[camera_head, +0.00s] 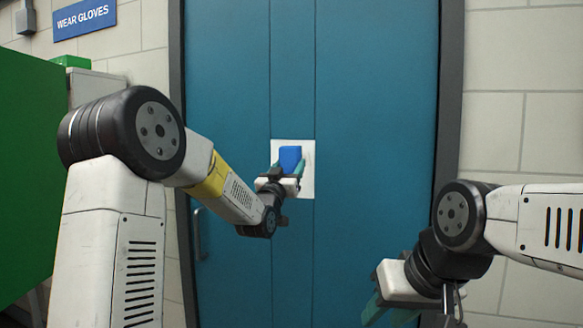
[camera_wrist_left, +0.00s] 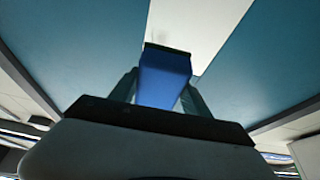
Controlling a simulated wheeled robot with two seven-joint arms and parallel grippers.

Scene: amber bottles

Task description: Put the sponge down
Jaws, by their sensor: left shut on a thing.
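The blue sponge (camera_head: 290,158) is held up in front of a pale square panel (camera_head: 307,182) on the teal door. My left gripper (camera_head: 287,170) is shut on the sponge, its fingers on either side of it. In the left wrist view the sponge (camera_wrist_left: 164,78) stands out between the two fingers, with a dark layer at its far end. I cannot tell whether the sponge touches the panel. My right gripper (camera_head: 388,312) is low at the right, its teal fingers partly cut off by the bottom edge, so its opening is unclear.
The teal door (camera_head: 375,120) has a dark frame and a handle (camera_head: 198,235) at lower left. A green board (camera_head: 28,170) stands at the left, with a pale cabinet (camera_head: 95,88) behind it. A blue "WEAR GLOVES" sign (camera_head: 84,18) hangs on the block wall. No flat surface shows below the sponge.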

